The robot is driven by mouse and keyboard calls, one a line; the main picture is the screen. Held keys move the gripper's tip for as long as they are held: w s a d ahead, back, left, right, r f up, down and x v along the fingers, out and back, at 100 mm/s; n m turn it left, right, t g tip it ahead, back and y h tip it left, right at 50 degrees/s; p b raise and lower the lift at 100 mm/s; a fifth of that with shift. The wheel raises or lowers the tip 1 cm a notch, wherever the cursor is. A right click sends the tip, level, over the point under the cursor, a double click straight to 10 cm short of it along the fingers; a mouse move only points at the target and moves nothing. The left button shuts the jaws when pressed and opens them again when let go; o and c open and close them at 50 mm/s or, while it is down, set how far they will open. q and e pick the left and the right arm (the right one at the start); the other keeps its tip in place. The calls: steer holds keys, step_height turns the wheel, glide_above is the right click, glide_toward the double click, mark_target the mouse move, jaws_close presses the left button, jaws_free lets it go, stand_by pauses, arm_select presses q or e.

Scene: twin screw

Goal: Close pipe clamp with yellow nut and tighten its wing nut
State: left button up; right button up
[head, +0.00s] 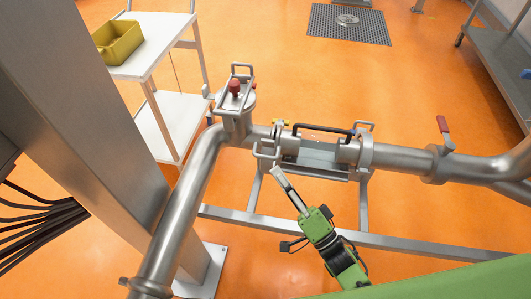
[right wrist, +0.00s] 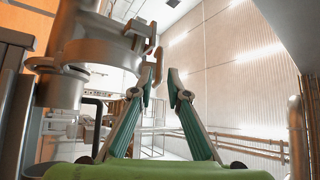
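The pipe clamp with the yellow nut (head: 280,122) sits on the horizontal pipe, left of the middle joint. Its yellow nut shows at the top rear. A grey loop handle (head: 265,153) sticks out at the clamp's front; I cannot tell how far the clamp is closed. My right gripper (head: 278,174) is just below and in front of this handle, apart from it. In the right wrist view its two fingers (right wrist: 163,80) are spread with nothing between them. A metal clamp part (right wrist: 100,48) looms close at upper left there. My left gripper is not in view.
A second clamp (head: 365,150) with a loop handle is on the pipe to the right. A black handle (head: 322,131) spans the middle section. A red-handled valve (head: 443,125) is farther right. A white cart (head: 150,60) with a yellow bin (head: 118,42) stands at back left.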

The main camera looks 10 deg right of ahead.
mark_target(265, 156)
steer(key=x, duration=0.6)
steer(key=shift+w+a+r+p, duration=0.15)
steer(key=shift+w+p, duration=0.1)
steer(key=shift+p, duration=0.15)
jaws_close()
